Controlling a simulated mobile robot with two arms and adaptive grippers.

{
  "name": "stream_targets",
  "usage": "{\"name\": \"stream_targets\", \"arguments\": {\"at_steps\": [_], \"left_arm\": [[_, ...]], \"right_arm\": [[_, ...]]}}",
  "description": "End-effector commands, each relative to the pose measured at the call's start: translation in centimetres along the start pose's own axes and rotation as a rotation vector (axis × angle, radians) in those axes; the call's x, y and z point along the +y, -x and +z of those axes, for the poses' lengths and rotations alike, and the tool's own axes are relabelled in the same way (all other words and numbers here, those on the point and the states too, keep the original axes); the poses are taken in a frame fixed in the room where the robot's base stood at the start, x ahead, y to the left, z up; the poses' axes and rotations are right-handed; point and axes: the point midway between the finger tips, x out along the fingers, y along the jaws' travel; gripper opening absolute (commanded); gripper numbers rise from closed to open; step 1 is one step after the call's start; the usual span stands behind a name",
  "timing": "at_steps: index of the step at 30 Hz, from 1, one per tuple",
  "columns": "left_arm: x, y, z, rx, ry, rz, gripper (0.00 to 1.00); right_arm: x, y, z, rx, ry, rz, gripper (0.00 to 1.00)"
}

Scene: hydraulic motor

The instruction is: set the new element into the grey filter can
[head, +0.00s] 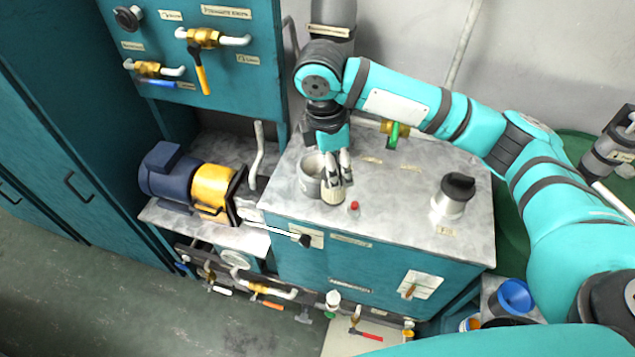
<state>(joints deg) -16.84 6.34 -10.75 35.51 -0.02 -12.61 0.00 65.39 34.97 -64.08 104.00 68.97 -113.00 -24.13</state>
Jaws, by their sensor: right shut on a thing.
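The grey filter can (309,185) stands open-topped on the grey worktop, near its left side. My right gripper (338,174) points down just right of the can and is shut on a pale cream element (332,196). The element is upright and overlaps the can's right side in the picture. It appears outside the can; I cannot tell whether it touches the can or the worktop. The fingers hide its upper part. My left gripper is not in view.
A small red object (354,206) lies right of the element. A metal cylinder with a black top (453,196) stands farther right on the worktop (400,222). A blue and yellow motor-pump (190,185) sits at left. A green-handled valve (394,133) is behind.

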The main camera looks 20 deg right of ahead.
Motion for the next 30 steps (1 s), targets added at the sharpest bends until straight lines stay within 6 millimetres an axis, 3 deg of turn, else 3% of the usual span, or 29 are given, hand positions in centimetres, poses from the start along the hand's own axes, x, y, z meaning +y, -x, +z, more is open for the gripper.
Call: {"name": "stream_targets", "arguments": {"at_steps": [9,18,26,30], "left_arm": [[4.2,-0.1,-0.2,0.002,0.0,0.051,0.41],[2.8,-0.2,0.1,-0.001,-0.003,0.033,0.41],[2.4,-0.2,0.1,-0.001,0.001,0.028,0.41],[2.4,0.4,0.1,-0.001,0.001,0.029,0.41]], "right_arm": [[5.4,0.6,-0.7,0.002,0.828,0.129,0.0],[9.5,1.2,-1.0,0.003,1.523,0.234,0.0],[11.0,1.3,-1.1,0.003,1.804,0.274,0.0],[11.0,-0.7,-1.3,0.006,1.832,0.273,0.0]]}}
